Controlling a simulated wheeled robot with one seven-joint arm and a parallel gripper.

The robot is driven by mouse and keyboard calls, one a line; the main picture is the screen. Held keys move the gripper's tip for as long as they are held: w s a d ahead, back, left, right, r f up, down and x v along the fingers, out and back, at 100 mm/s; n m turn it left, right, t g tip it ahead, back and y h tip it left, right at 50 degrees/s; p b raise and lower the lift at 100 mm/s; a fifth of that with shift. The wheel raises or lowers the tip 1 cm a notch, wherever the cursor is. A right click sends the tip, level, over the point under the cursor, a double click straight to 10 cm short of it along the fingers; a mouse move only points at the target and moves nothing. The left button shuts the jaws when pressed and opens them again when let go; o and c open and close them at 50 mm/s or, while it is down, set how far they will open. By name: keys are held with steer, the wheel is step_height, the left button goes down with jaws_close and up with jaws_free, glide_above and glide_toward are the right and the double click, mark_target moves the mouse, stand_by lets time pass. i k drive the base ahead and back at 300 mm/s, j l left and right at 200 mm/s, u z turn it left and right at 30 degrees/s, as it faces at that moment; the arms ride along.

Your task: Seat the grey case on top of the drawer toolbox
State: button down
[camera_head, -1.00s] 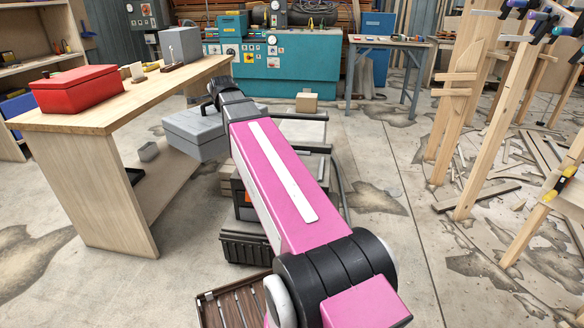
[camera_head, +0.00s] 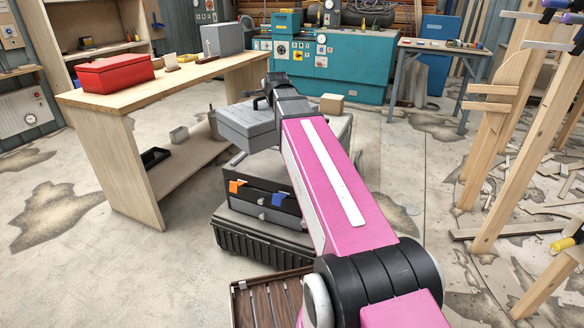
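The grey case (camera_head: 246,123) hangs at the end of my pink arm, at about bench height, to the left of the wrist. My gripper (camera_head: 268,97) is at the case's upper edge; its fingers are small and partly hidden by the wrist, so I cannot see how they meet the case. The drawer toolbox (camera_head: 262,200) stands below and in front of the case, with a black drawer front and orange and blue latches.
A wooden bench (camera_head: 110,98) with a red toolbox (camera_head: 114,73) and a grey box (camera_head: 222,39) stands at left. Timber frames (camera_head: 505,150) stand at right. The floor at left is clear.

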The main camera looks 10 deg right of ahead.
mark_target(266, 174)
steer(key=k+l, duration=0.1)
steer(key=l, duration=0.3)
steer(key=k+l, duration=0.1)
steer(key=l, duration=0.65)
steer(key=k+l, duration=0.15)
steer(key=l, duration=0.25)
steer(key=i+j, duration=0.3)
steer(key=j, duration=0.2)
